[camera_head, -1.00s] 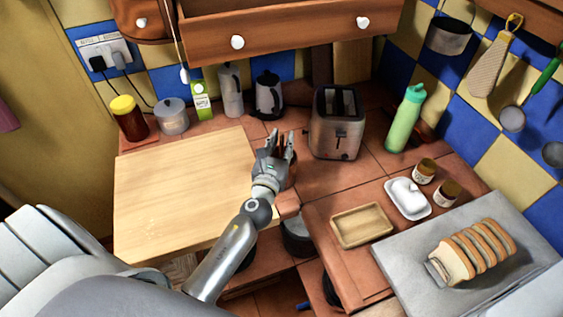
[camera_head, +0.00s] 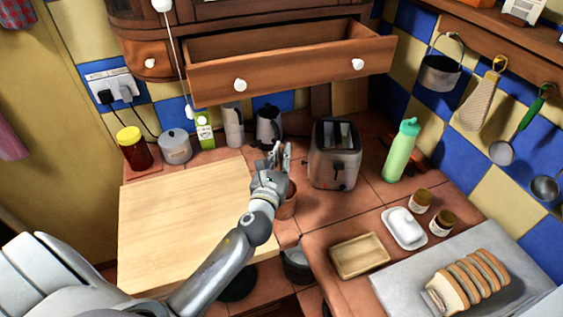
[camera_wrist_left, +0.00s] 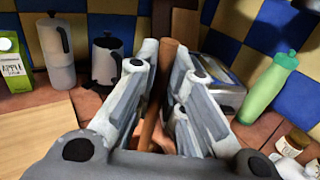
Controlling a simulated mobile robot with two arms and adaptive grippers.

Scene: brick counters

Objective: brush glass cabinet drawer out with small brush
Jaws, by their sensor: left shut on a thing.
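The wooden cabinet drawer (camera_head: 300,76) with two white knobs is pulled out above the counter at the top of the head view. My left gripper (camera_head: 279,156) is below it, over a terracotta pot (camera_head: 288,207). In the left wrist view its fingers are shut on a slim brown wooden handle (camera_wrist_left: 168,58), apparently the small brush. The brush's bristles are hidden, and I cannot tell whether its lower end is still inside the pot. My right gripper is not in view.
A toaster (camera_head: 335,154) stands close to the right of my left gripper. A bare wooden board (camera_head: 180,220) lies left. A green bottle (camera_head: 401,152) stands right.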

